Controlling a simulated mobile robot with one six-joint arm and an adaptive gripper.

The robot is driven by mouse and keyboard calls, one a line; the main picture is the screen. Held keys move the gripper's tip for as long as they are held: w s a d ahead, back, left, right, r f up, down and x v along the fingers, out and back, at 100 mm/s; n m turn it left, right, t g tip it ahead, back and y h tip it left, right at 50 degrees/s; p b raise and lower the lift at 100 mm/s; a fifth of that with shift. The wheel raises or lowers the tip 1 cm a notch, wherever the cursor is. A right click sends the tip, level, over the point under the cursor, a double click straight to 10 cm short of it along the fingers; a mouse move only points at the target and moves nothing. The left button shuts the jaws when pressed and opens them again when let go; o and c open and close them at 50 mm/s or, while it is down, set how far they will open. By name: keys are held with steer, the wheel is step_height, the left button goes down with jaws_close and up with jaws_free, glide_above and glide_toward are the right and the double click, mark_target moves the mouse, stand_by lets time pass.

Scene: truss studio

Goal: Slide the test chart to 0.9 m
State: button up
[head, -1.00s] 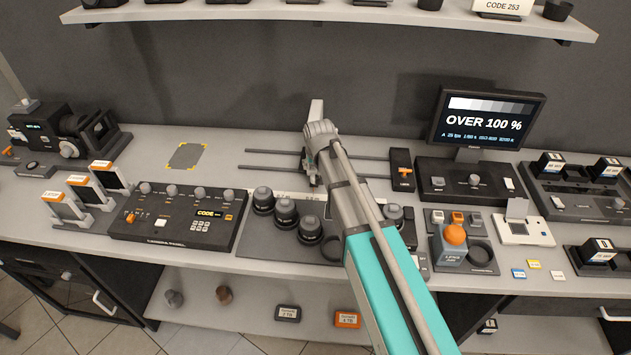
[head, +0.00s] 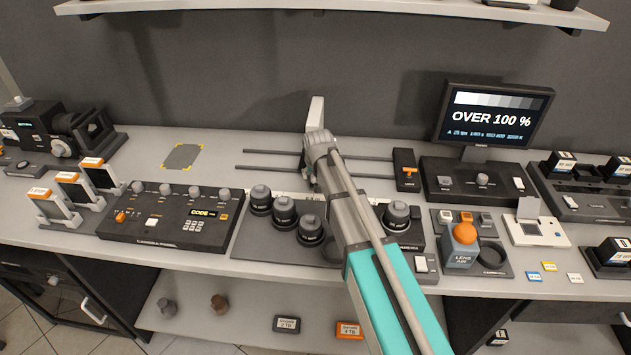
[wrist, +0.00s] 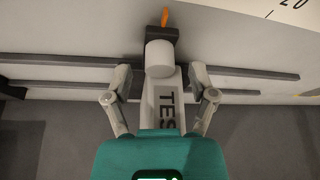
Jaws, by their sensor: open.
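The test chart shows in the head view as a narrow white panel (head: 316,113) above my wrist; its lower part is hidden by my arm. In the wrist view the chart's pale body (wrist: 167,105), lettered "TES", has a white cylindrical knob (wrist: 160,57) and an orange pointer (wrist: 165,17). It sits across two dark rails (wrist: 65,58); the rails also show in the head view (head: 268,153). My gripper (wrist: 161,76) is open, with one finger on each side of the chart and visible gaps between. In the head view its fingers are largely hidden.
Several black lenses (head: 284,212) stand close in front of the rails, left of my arm. A control panel (head: 170,215) is at the left. A black block with an orange lever (head: 407,170) ends the rails at the right, before the monitor (head: 492,118), reading "OVER 100 %".

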steer(key=shift+w+f+b, duration=0.25)
steer(key=shift+f+b, duration=0.15)
steer(key=shift+f, duration=0.25)
jaws_close()
